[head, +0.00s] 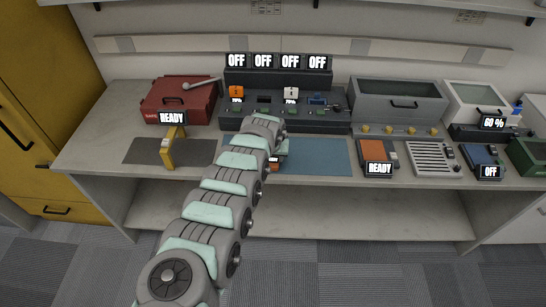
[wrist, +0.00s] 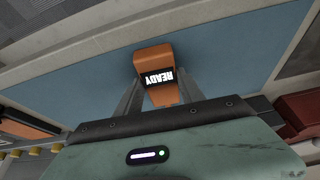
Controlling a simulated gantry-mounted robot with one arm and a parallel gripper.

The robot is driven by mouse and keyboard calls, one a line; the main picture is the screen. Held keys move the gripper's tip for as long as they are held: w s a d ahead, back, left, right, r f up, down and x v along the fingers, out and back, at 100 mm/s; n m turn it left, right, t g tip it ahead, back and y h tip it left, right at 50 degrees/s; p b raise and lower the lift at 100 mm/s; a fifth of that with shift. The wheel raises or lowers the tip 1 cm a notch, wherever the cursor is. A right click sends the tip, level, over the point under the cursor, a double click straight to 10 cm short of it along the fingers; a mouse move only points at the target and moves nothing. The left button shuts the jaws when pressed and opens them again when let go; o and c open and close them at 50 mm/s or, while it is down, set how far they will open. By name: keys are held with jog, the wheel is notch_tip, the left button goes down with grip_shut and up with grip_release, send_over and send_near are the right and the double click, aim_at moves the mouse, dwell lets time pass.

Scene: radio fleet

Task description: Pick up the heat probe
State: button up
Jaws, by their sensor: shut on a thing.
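An orange device with a black READY display, apparently the heat probe (wrist: 153,57), is between the two grey fingers of my gripper (wrist: 160,92) in the wrist view. The fingers are shut on its sides. In the head view my arm reaches over the blue mat (head: 322,156) and hides most of my gripper. A small orange part of the held device (head: 274,164) shows below the wrist, over the mat. I cannot tell whether it touches the mat.
A yellow upright piece (head: 171,150) stands on the grey mat (head: 138,151) at left, near a red case (head: 180,101). Behind is a dark rack (head: 315,117) with several OFF displays. To the right are an orange-grey unit (head: 376,153) and a vented plate (head: 430,157). The blue mat's right part is clear.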

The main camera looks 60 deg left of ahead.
jog(key=c, duration=0.8)
jog(key=shift+c, duration=0.2)
